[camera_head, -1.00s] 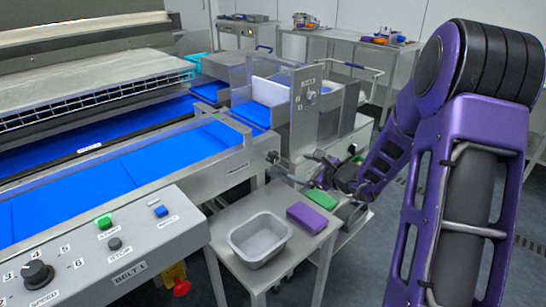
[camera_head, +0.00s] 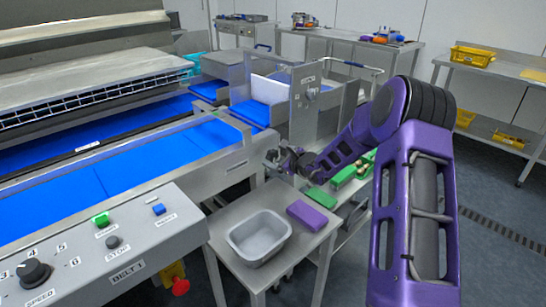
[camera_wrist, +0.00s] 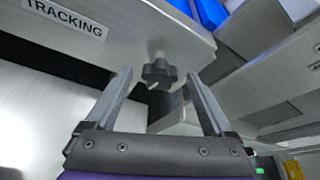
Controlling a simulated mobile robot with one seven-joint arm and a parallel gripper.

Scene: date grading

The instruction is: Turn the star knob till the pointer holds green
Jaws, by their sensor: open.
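The star knob (camera_wrist: 159,73) is dark, lobed, with a small pale mark, on a short shaft at the metal conveyor frame (camera_wrist: 190,40). In the wrist view it sits between and just beyond the two fingertips of my gripper (camera_wrist: 157,77), which is open, with a gap to the knob on both sides. I cannot make out a pointer or a green zone in either view.
A TRACKING label (camera_wrist: 66,17) is on the frame left of the knob. The belt control panel (camera_head: 85,262) is at lower left.

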